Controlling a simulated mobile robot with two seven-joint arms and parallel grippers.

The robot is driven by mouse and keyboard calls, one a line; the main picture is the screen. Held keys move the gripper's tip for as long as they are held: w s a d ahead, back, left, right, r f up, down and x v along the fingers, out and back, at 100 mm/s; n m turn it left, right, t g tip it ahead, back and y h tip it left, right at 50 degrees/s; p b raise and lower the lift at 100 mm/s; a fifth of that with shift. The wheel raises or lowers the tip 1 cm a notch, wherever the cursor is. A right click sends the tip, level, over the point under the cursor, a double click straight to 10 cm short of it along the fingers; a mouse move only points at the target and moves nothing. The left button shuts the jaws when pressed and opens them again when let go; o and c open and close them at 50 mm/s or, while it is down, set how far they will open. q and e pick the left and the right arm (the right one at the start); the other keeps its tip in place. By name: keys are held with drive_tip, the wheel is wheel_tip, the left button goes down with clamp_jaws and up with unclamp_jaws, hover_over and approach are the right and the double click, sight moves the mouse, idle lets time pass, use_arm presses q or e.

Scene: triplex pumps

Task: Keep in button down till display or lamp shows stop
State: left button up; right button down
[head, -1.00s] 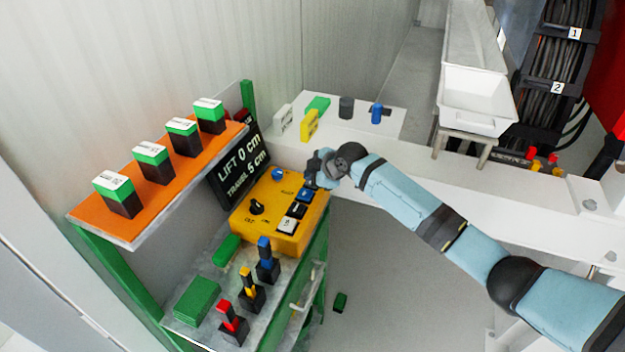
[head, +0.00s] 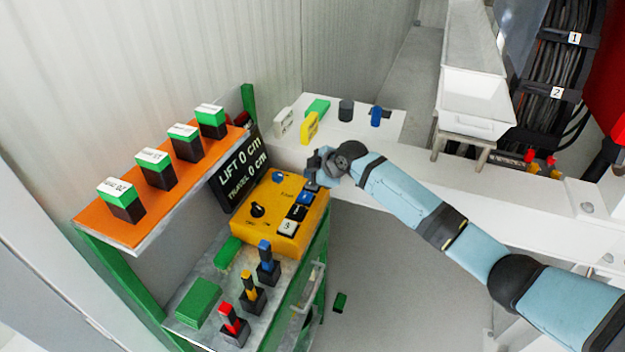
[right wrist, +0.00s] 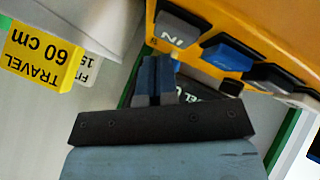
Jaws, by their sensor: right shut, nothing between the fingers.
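The yellow control box (head: 262,225) stands on the green cart. Its IN button (right wrist: 178,30) is dark grey in the right wrist view, beside a blue button (right wrist: 228,54). My right gripper (head: 314,172) is at the box's far right corner, where it hides the IN button in the head view. In the wrist view its shut, empty fingers (right wrist: 154,72) point at the near edge of the IN button; I cannot tell whether they touch. The black display (head: 240,172) reads LIFT 0 cm, TRAVEL 0 cm; no word stop is readable. My left gripper is out of view.
An orange shelf (head: 130,219) with several green-topped black blocks is at left. Red, yellow and blue levers stand on the cart top in front of the box. A yellow TRAVEL 60 cm block (right wrist: 42,55) stands on the white bench behind. Floor right of the cart is mostly clear.

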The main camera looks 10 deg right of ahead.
drive_tip(key=shift+r, duration=0.3)
wheel_tip(320, 180, up, 5)
drive_tip(key=p, duration=0.4)
drive_tip(key=shift+f, duration=0.1)
idle(0.4)
